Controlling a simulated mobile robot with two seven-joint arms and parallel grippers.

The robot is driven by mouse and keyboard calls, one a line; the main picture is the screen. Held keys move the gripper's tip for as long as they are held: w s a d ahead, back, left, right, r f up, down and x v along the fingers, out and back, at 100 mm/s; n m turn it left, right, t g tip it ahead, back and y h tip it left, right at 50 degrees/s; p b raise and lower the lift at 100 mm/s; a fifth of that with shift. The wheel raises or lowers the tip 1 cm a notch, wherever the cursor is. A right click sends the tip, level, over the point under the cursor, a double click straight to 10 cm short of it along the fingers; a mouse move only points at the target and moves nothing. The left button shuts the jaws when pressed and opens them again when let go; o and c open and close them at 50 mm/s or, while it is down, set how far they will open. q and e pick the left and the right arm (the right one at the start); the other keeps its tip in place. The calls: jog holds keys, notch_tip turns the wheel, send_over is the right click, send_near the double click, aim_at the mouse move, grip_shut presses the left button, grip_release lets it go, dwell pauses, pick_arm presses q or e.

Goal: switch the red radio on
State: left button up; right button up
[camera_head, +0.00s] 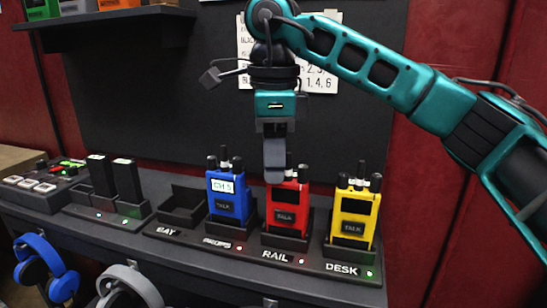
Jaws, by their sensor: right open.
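The red radio (286,211) stands upright in the dock slot labelled RAIL, with a dark screen and a TALK button on its front. A small red light (301,261) shows beside that label. My right gripper (275,172) points down at the top of the red radio, by its left side. It is open and empty; its fingers overlap in this view and hide part of the radio's top and knobs. I cannot tell whether they touch it. My left gripper is not in view.
A blue radio (229,197) with a lit screen stands close on the left, a yellow radio (353,213) with a dark screen on the right. The BAY slot (183,207) is empty. Black batteries (127,180) stand further left. Headphones (46,268) hang below the shelf.

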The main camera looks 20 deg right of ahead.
grip_shut()
jog(key=shift+r+m+p, duration=0.15)
jog(key=shift+m+p, duration=0.5)
jog(key=shift+m, duration=0.35)
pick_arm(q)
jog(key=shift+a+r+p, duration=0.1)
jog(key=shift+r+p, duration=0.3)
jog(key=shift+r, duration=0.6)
pick_arm(e)
jog(key=shift+m, duration=1.3)
grip_release()
pick_arm(q)
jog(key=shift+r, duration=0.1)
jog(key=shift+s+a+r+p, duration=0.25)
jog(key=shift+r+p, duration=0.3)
jog(key=shift+p, duration=0.5)
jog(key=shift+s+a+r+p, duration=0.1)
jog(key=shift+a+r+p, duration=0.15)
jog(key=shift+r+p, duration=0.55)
pick_arm(e)
notch_tip(320, 180, up, 13)
jog(key=shift+f, duration=0.2)
